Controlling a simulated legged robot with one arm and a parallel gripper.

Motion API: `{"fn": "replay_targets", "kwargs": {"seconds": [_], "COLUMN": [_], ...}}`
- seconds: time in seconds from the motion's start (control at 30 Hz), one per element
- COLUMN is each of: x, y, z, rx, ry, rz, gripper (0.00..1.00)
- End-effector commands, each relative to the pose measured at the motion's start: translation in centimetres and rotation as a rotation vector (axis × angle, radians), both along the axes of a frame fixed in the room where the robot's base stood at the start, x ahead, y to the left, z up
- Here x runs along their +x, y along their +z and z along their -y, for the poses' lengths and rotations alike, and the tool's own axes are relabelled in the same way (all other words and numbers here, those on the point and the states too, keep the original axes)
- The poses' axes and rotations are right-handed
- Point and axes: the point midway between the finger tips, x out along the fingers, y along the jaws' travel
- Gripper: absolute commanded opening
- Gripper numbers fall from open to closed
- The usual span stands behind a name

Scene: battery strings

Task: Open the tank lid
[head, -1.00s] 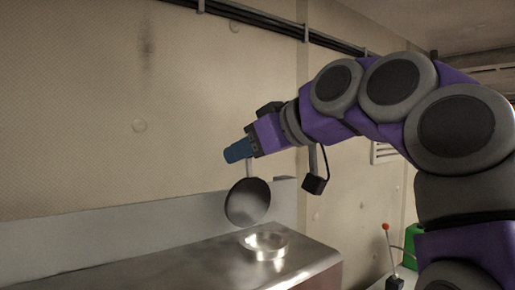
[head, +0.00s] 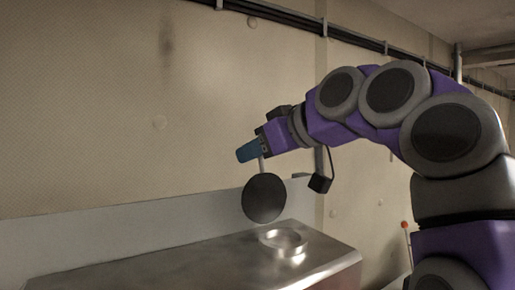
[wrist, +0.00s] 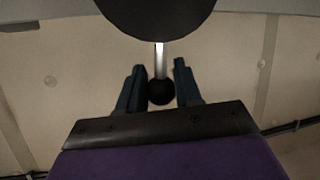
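The tank lid is a dark round disc (head: 264,198), standing steeply tilted above the bright metal tank rim (head: 283,241). The opening inside the rim is uncovered. A thin light stem runs up from the lid to my gripper (head: 248,151). In the wrist view the lid (wrist: 156,14) is at the top, and its stem ends in a dark ball knob (wrist: 161,92). The knob sits between the two blue fingers of my gripper (wrist: 160,66). The fingers are apart, with a narrow gap showing on the left of the knob. Any hinge is not discernible.
The rim sits on a metal counter (head: 190,268) against a beige wall (head: 90,120). Dark pipes (head: 290,20) run high along the wall. A red-tipped lever (head: 405,226) shows at the right, partly behind my arm. The air left of my gripper is clear.

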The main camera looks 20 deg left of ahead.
Motion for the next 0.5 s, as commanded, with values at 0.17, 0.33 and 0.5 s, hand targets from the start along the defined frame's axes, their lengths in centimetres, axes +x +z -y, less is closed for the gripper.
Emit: {"fn": "replay_targets", "kwargs": {"seconds": [0.17,0.33,0.5], "x": [-0.02,-0.25,-0.31], "y": [0.03,0.21,0.39], "z": [0.00,0.07,0.50], "rx": [0.002,0.004,0.006], "ry": [0.000,0.000,0.000], "rz": [0.001,0.003,0.004], "gripper": [0.51,0.56,0.56]}}
